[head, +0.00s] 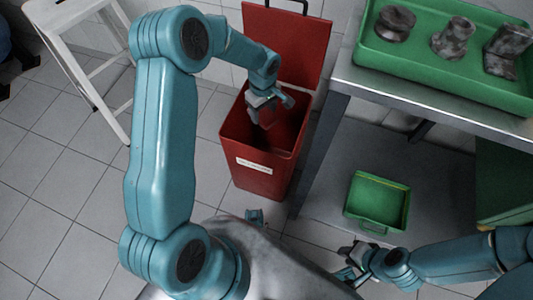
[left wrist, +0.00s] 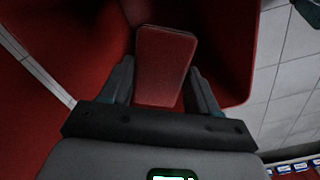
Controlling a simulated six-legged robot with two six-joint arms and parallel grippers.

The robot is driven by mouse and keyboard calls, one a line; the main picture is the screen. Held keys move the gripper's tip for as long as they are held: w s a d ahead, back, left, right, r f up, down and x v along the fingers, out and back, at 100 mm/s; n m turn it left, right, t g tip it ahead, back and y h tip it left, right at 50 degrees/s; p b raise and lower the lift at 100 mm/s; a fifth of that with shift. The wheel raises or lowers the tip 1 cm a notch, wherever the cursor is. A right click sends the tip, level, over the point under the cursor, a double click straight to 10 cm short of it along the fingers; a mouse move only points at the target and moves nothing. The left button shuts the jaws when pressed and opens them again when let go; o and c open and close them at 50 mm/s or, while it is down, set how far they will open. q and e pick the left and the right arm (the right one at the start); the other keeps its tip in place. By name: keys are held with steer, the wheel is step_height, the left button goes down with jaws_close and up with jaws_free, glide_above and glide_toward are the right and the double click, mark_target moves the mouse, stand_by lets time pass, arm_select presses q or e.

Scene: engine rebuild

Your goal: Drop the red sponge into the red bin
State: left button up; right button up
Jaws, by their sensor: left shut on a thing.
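The red sponge (left wrist: 165,62) is a red block between the two fingers of my left gripper (left wrist: 162,88) in the left wrist view. My left gripper (head: 268,110) is shut on it. In the head view the gripper is over the open mouth of the red bin (head: 255,178), and the sponge is hard to make out against the red inside. The bin's red walls (left wrist: 240,50) surround the sponge in the left wrist view. My right gripper (head: 347,264) is low at the lower right in the head view, away from the bin; its finger opening is unclear.
The bin's red lid (head: 287,40) stands raised behind it. A metal table (head: 400,92) to the right holds a green tray (head: 440,72) with several grey metal parts. A small green container (head: 377,202) is below. A white stool (head: 75,22) stands at left.

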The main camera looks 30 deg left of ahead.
arm_select(q)
steer(key=o, duration=1.1)
step_height(320, 180, up, 16)
steer(key=p, duration=0.4)
steer(key=shift+r+p, duration=0.15)
steer(key=shift+p, duration=0.15)
